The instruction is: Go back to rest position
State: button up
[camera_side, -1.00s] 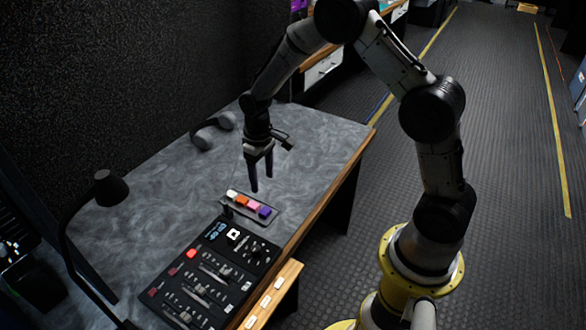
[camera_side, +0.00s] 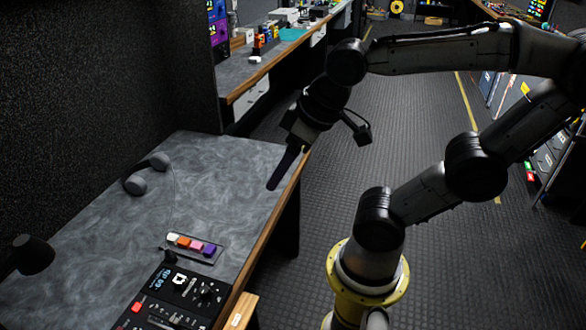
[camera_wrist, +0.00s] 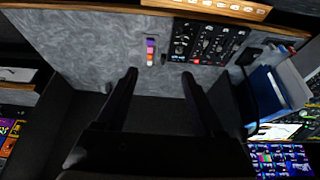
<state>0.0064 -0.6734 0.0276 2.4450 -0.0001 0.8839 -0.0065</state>
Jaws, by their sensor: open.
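My gripper (camera_side: 283,172) hangs in the air by the right edge of the grey desk (camera_side: 215,170), with its fingers pointing down and to the left. It holds nothing. In the wrist view my gripper (camera_wrist: 160,74) shows as two dark fingers spread wide apart, with an empty gap between them. In the side view one finger largely hides the other. My arm is raised and bent over the aisle on the right.
A small tray (camera_side: 216,258) of coloured blocks lies on the desk beside a black control panel (camera_side: 190,290). A black lamp (camera_side: 33,255) stands at the left. Another bench (camera_side: 240,85) stands behind. The aisle floor (camera_side: 420,130) is clear.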

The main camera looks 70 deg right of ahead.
jog(key=shift+s+f, duration=0.1)
jog(key=shift+s, duration=0.9)
